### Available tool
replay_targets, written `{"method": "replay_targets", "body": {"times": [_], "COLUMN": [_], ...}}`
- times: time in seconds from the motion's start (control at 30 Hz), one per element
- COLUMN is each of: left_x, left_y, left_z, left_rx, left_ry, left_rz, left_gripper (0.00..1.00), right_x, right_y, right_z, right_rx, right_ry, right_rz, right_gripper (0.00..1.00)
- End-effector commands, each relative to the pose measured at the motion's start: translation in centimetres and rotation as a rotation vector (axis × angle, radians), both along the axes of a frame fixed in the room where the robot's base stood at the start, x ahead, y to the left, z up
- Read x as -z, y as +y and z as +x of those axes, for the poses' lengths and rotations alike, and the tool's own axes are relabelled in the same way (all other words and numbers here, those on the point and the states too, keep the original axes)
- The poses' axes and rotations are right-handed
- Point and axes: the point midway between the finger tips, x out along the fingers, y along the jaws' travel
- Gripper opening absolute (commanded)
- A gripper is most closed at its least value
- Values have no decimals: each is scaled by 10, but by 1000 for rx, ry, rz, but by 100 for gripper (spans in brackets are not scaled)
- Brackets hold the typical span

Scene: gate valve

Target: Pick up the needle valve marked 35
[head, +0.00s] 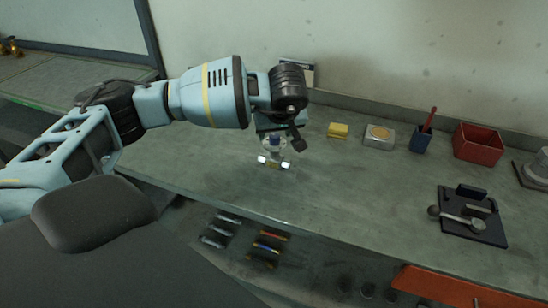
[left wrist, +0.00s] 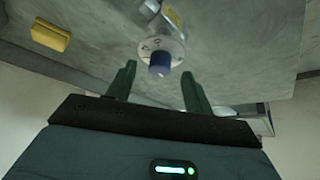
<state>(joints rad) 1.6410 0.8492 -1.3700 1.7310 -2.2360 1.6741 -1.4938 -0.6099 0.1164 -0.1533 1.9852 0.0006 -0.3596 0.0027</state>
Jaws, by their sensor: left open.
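A metal valve (head: 272,160) with a blue knob stands on the workbench (head: 210,165), below my left gripper in the head view. In the left wrist view the valve (left wrist: 162,44) lies just beyond the fingertips, with its blue knob (left wrist: 159,65) pointing toward the opening between the fingers. A number on it cannot be read. My left gripper (left wrist: 157,80) is open and empty, one green finger to each side of the knob. In the head view the left gripper (head: 281,133) partly covers the valve's top. My right gripper is not in view.
Right of the valve along the wall are a yellow block (head: 338,130), a tin (head: 379,138), a blue cup (head: 420,141) with a red stick and a red bin (head: 478,143). A dark plate with a metal tool (head: 460,219) lies farther right. The bench between is clear.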

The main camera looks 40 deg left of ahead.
Motion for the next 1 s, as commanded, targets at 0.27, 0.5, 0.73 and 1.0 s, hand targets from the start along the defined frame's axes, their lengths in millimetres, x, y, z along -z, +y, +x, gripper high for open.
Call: {"method": "replay_targets", "body": {"times": [0.27,0.5,0.73,1.0], "left_x": [13,13,13,12], "left_y": [5,5,5,5], "left_z": [5,5,5,5], "left_rx": [1,1,1,1], "left_ry": [-1,-1,-1,-1], "left_rz": [-1,-1,-1,-1], "left_gripper": [52,38,8,0], "right_x": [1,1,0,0], "right_y": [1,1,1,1], "right_z": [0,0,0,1], "right_rx": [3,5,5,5], "right_ry": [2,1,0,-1], "right_rz": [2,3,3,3], "right_gripper": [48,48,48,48]}}
